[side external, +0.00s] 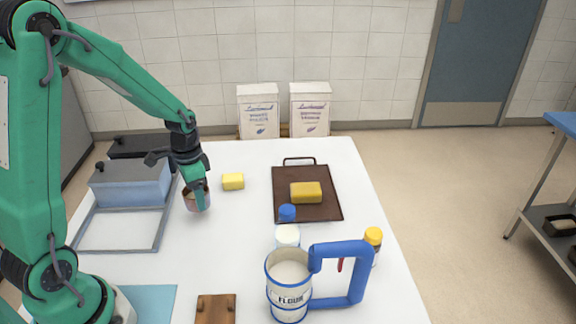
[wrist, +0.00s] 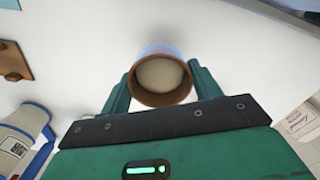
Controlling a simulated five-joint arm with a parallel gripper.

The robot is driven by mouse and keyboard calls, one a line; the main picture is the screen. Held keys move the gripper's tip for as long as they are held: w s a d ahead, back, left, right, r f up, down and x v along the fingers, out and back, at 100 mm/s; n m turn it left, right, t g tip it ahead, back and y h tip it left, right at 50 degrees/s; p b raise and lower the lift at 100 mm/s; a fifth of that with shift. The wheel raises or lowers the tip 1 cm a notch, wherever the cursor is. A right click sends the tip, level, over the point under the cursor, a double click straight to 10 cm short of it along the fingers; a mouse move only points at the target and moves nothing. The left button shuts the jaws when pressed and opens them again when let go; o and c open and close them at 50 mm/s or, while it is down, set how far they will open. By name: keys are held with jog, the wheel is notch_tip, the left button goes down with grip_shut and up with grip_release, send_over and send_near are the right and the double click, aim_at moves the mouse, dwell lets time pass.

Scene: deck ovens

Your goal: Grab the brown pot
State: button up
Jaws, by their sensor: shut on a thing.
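The brown pot (side external: 188,202) is on the left half of the white table, under my gripper (side external: 197,188) in the side view. In the wrist view the pot (wrist: 161,99) shows a brown rim and a pale inside, and it sits between the two green fingers of my gripper (wrist: 160,90). The fingers are shut on the pot from both sides. In the side view a finger hides part of the pot, and I cannot tell whether its base touches the table.
A yellow block (side external: 233,181) lies just right of the pot. A brown tray (side external: 290,213) holds another yellow block (side external: 306,192). A blue-grey box (side external: 130,186) and a grey frame (side external: 122,250) are at left. A flour mug (side external: 289,295) stands in front. White table (side external: 235,245) is clear between.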

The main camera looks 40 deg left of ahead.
jog(key=s+d+r, duration=0.3)
jog(key=d+r, duration=0.4)
jog(key=d, duration=0.4)
jog(key=shift+d, duration=0.2)
jog(key=shift+w, duration=0.1)
